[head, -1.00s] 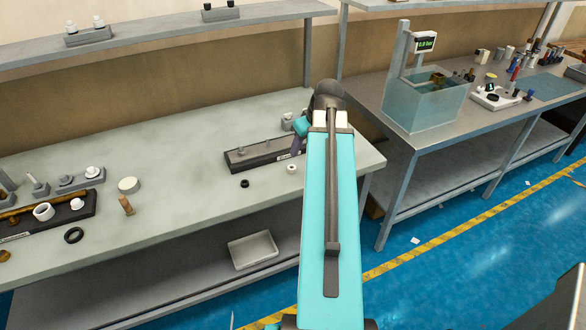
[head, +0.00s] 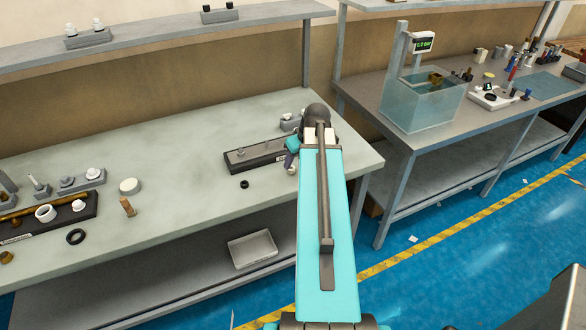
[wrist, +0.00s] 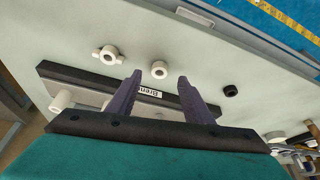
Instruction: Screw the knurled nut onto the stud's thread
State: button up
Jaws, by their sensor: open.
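My gripper (wrist: 160,77) is open in the wrist view, its two dark fingers apart with nothing between them. A small white round nut (wrist: 159,69) lies on the bench just beyond the fingertips, roughly centred between them. A white winged nut (wrist: 107,55) lies to its left and a small black ring (wrist: 231,90) to its right. Knurling is too small to make out. The dark labelled base (wrist: 75,80) runs behind the fingers. In the head view, the base (head: 226,164) bears short upright studs (head: 240,152); my arm hides its right end. The black ring (head: 244,184) lies in front of it.
At the left of the bench (head: 180,215) are another dark base (head: 92,213) with fittings, a larger black ring (head: 75,236) and a brown peg (head: 127,206). A shelf (head: 150,40) runs above. The bench between the peg and the small black ring is clear.

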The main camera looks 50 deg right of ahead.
aim_at(293, 169)
jog(key=shift+w+f, duration=0.1)
jog(key=shift+f, duration=0.05)
dwell(0.3)
jog(key=shift+p+x, duration=1)
jog(key=shift+x, duration=1.45)
jog(key=shift+d, duration=0.1)
jog(key=c, duration=1.1)
